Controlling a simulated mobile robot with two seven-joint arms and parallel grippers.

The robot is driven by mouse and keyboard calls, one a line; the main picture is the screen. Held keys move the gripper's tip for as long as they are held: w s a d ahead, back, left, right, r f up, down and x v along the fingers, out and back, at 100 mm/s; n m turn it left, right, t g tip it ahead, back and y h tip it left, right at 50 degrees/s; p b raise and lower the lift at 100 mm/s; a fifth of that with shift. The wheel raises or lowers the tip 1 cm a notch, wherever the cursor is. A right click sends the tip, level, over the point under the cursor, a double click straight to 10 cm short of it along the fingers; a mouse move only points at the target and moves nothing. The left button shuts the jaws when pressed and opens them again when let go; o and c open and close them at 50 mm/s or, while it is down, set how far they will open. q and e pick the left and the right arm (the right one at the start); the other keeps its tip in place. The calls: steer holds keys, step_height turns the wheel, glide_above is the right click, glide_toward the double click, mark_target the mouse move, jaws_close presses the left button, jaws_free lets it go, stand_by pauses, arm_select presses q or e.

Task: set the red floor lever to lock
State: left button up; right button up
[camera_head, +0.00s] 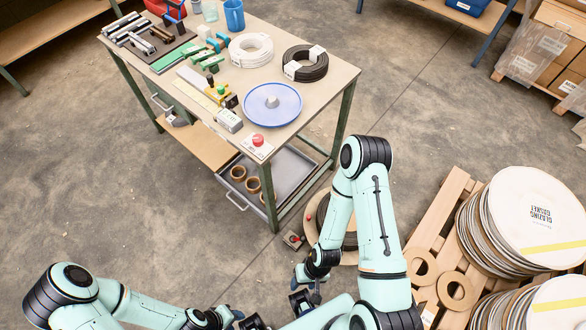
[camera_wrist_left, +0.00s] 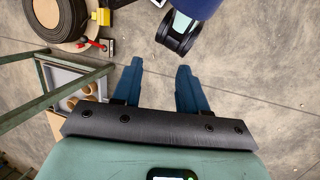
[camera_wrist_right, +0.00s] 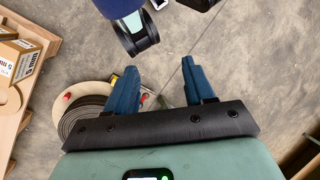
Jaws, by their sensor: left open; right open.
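The red floor lever is low on the floor beside the table's near leg; in the head view its red knob (camera_head: 309,217) shows against a dark coil, above a small floor plate (camera_head: 293,239). In the left wrist view the red lever (camera_wrist_left: 92,43) lies beside the coil at the upper left, beyond my fingers. In the right wrist view a red spot (camera_wrist_right: 68,97) shows at the coil, left of my fingers. My left gripper (camera_head: 234,315) is open and empty at the bottom. My right gripper (camera_head: 306,284) is open and empty, below the lever. Neither touches it. Lock markings are too small to read.
A workbench (camera_head: 335,75) with tools and coils stands above the lever, its near leg close by. A pallet (camera_head: 440,215) with round discs (camera_head: 535,210) is at the right. The coil (camera_head: 325,222) lies right by the lever. Floor at the left is clear.

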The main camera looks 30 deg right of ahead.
steer(key=w+a+f+n+y+b, duration=0.1)
steer(key=w+a+f+n+b, duration=0.2)
steer(key=f, duration=0.4)
arm_select(q)
steer(key=w+a+f+t+y+b, duration=0.1)
steer(key=w+a+f+b, duration=0.15)
steer(key=f+b, duration=0.35)
steer(key=w+a+f+n+t+b, duration=0.1)
steer(key=w+f+t+b, duration=0.1)
steer(key=w+f+b, duration=0.45)
steer(key=w+a+f+t+y+b, duration=0.15)
steer(key=f+b, duration=0.25)
steer(key=f, duration=0.4)
arm_select(e)
steer(key=n+t+h, duration=0.1)
steer(key=n+h, duration=0.4)
glide_above(303, 237)
step_height(303, 237, down, 22)
steer(key=shift+r+b, duration=0.1)
steer(key=shift+b, duration=0.3)
step_height(303, 237, down, 9)
steer(key=b, duration=0.3)
steer(key=shift+f, duration=0.35)
arm_select(q)
steer(key=s+a+f+g, duration=0.1)
steer(key=s+f+g, duration=0.2)
steer(key=s+f, duration=0.3)
steer(key=shift+s+a+f+h, duration=0.25)
steer(key=shift+s+f+h, duration=0.2)
steer(key=shift+s, duration=0.75)
